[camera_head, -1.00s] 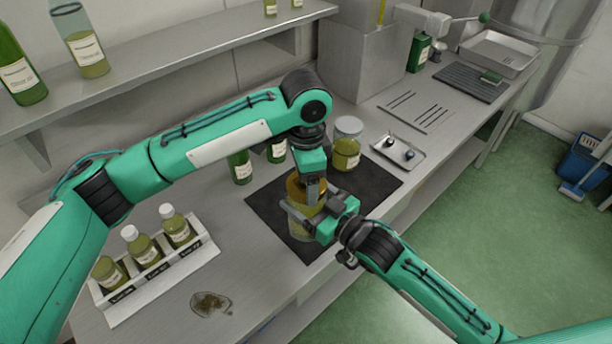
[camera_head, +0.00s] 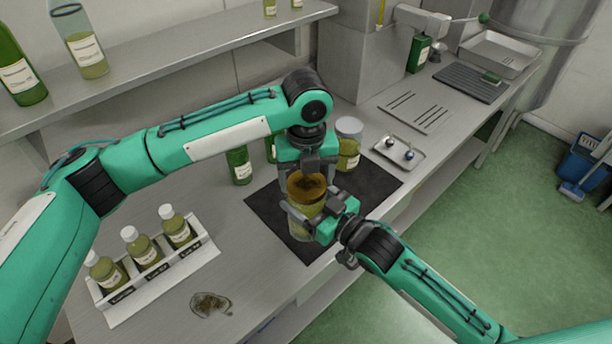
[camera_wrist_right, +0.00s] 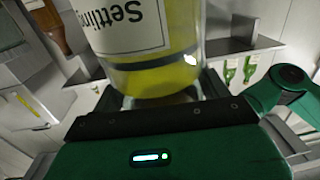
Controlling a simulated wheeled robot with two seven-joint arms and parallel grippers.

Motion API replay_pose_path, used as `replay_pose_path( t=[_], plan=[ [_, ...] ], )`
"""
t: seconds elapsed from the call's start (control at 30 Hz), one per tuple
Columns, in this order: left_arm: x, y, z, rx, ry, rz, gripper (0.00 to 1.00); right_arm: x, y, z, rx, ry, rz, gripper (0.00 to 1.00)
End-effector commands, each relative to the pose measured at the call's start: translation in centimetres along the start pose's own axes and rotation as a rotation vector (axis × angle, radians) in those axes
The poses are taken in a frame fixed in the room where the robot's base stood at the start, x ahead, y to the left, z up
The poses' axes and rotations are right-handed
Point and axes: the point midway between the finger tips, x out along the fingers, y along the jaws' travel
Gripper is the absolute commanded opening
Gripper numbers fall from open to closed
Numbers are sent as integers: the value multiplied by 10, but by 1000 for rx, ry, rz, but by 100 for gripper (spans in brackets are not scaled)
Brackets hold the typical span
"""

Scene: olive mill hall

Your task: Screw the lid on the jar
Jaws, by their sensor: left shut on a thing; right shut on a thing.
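The jar (camera_head: 301,231) stands upright on the dark mat (camera_head: 268,212), with yellow-green liquid inside. Its label, partly reading "Settlin", shows in the right wrist view (camera_wrist_right: 135,35). An amber-brown lid (camera_head: 306,186) sits at the jar's mouth; whether it is fully seated I cannot tell. My left gripper (camera_head: 308,174) comes from above and is shut on the lid, its fingers partly covering it. My right gripper (camera_head: 312,220) is shut around the jar's side from the right.
A second jar with a pale lid (camera_head: 348,153) stands close behind, right of my left gripper. Green bottles (camera_head: 240,165) stand behind the mat. A small tray (camera_head: 400,153) lies at right.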

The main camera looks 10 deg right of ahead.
Motion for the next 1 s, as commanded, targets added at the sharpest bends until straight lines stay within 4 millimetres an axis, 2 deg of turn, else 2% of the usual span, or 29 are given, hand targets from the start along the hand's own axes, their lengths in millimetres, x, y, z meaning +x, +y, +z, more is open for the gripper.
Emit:
replay_pose_path(
  t=[0.3,0.47,0.5,0.6,0.87,1.0],
  plan=[
    [-2,1,5,482,-8,4,54,-1,-2,-1,1,3,-3,6],
    [-2,1,5,491,-8,4,54,-1,-2,-1,1,3,-4,6],
    [-2,1,5,490,-8,4,81,-1,-2,-1,1,3,-4,6],
    [-2,1,4,491,-7,3,97,-1,-2,-2,1,4,-3,6],
    [-1,0,2,494,-4,1,97,0,-1,-2,0,5,-2,6],
    [-9,-1,2,494,-5,0,97,0,-1,-3,0,6,-2,6]
  ],
)
